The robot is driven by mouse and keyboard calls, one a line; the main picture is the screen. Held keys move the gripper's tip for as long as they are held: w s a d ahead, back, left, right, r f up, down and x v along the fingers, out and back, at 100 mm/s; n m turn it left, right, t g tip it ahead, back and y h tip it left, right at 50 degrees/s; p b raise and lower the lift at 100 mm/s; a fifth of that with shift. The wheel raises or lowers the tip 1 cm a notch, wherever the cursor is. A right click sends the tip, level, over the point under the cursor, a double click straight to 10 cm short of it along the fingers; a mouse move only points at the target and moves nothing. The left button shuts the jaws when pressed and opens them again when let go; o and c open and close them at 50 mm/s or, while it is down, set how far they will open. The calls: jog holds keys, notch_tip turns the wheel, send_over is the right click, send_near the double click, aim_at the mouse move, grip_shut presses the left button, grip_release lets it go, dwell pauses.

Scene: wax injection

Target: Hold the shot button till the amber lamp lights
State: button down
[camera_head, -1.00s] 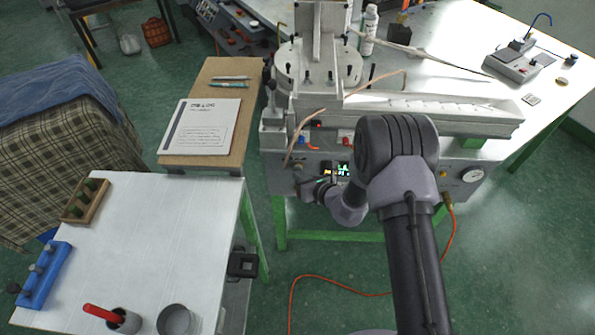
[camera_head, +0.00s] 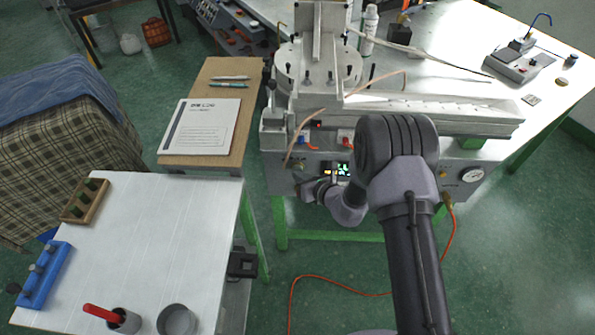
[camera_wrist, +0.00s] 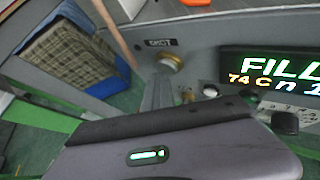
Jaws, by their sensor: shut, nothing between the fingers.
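The brass shot button (camera_wrist: 172,61) sits on the grey machine front under a label (camera_wrist: 161,42) that appears upside down. My gripper (camera_wrist: 163,72) is shut and empty, and its grey fingers reach up to the button. The tips overlap the button's near edge; I cannot tell whether it is pressed in. In the head view my gripper (camera_head: 305,190) is at the left of the machine front, and it hides the button.
A black knob (camera_wrist: 285,122) protrudes below the display. A pressure gauge (camera_head: 472,175) is at the machine's right. A wooden board with a booklet (camera_head: 200,127) and a white side table (camera_head: 150,240) stand left. An orange hose (camera_head: 330,280) lies on the floor.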

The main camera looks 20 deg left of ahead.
dwell(0.3)
jog(key=shift+s+d, duration=0.2)
jog(key=shift+s, duration=0.65)
jog(key=s, duration=0.2)
jog(key=s+d, duration=0.1)
jog(key=s, duration=0.2)
jog(key=shift+d, duration=0.15)
jog(key=shift+w, duration=0.1)
